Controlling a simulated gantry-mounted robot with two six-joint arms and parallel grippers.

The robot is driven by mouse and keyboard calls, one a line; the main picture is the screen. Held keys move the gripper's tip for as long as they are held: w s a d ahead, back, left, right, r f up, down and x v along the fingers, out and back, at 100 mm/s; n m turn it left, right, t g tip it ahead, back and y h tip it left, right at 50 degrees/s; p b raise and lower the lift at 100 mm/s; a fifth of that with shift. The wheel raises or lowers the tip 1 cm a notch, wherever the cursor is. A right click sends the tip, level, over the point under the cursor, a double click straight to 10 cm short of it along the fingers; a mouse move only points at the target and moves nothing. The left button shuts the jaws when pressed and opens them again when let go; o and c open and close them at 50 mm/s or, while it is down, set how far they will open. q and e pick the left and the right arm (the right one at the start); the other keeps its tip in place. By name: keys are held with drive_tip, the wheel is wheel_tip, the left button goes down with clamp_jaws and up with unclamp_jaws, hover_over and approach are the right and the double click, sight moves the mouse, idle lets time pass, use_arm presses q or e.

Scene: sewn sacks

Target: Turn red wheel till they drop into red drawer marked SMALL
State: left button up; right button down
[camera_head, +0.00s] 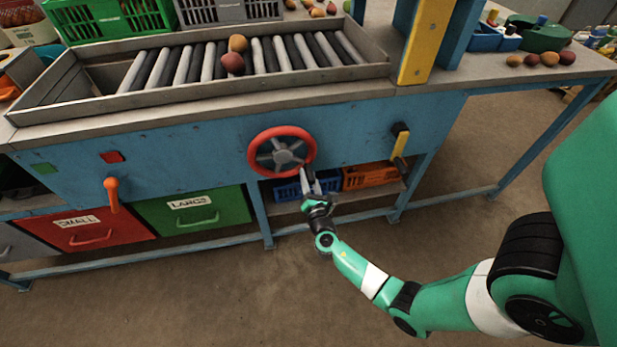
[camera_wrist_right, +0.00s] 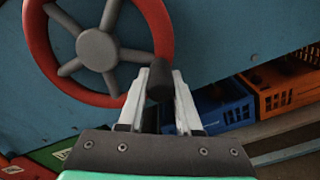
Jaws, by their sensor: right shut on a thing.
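The red wheel (camera_head: 254,150), with grey spokes, is mounted upright on the blue front panel. It also shows in the right wrist view (camera_wrist_right: 36,45), with a dark handle knob (camera_wrist_right: 159,72) at its lower right rim. My right gripper (camera_head: 308,178) is at that lower right rim, its fingers (camera_wrist_right: 160,90) closed around the knob. A reddish round fruit or potato (camera_head: 233,63) and an orange-brown one (camera_head: 238,43) touch on the rollers (camera_head: 200,70). The red drawer marked SMALL (camera_head: 120,228) is at the lower left, closed. My left gripper is not in view.
A green drawer marked LARGE (camera_head: 230,210) is beside the red one. A small orange lever (camera_head: 112,193) and a yellow-handled lever (camera_head: 400,142) stick out from the panel. Blue (camera_head: 289,190) and orange crates (camera_head: 368,177) sit on the low shelf. The floor in front is clear.

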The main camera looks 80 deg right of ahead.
drive_tip(key=c, duration=0.6)
unclamp_jaws()
drive_tip(key=shift+w, duration=0.1)
drive_tip(key=p+v, duration=0.3)
drive_tip(key=v, duration=0.8)
drive_tip(key=shift+a, duration=0.35)
